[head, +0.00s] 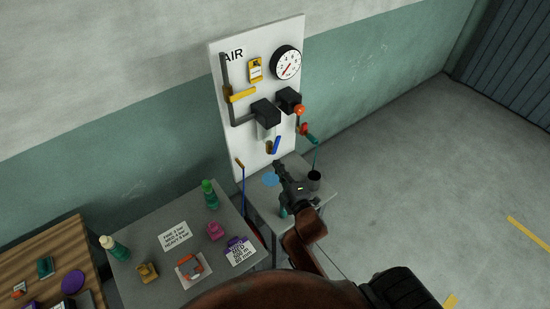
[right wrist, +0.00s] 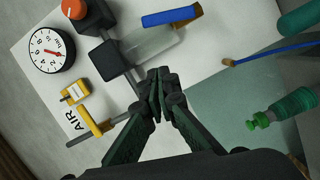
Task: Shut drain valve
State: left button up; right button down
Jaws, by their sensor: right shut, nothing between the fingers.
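The drain valve is a small brass body (head: 269,147) with a blue lever (head: 276,145), under the clear bowl of a black filter unit (head: 264,112) on the white panel. In the right wrist view the blue lever (right wrist: 170,16) lies at the top, across the lower end of the bowl (right wrist: 152,46), beside the brass part (right wrist: 190,24). My right gripper (head: 278,166) is shut and empty, just below the lever in the head view. In the right wrist view its fingertips (right wrist: 157,78) are together, apart from the lever. My left gripper is not in view.
The panel (head: 217,75) carries a gauge (head: 286,62), a yellow-handled valve (head: 241,95), an orange knob (head: 299,109) and a teal-and-red fitting (head: 306,131). Below stand a small table with a dark cup (head: 314,179) and a grey table (head: 150,237) with bottles and cards.

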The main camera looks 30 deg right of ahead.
aim_at(272, 142)
jog(key=w+d, duration=0.1)
jog(key=w, duration=0.2)
jog(key=w+d+f, duration=0.1)
jog(key=w, duration=0.3)
jog(key=w+d+f+p, duration=0.1)
jog(key=w+d, duration=0.1)
jog(key=w, duration=0.1)
jog(key=shift+w+f, duration=0.15)
jog(key=shift+f, duration=0.05)
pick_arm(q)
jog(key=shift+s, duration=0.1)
pick_arm(e)
jog(key=shift+w+f, duration=0.1)
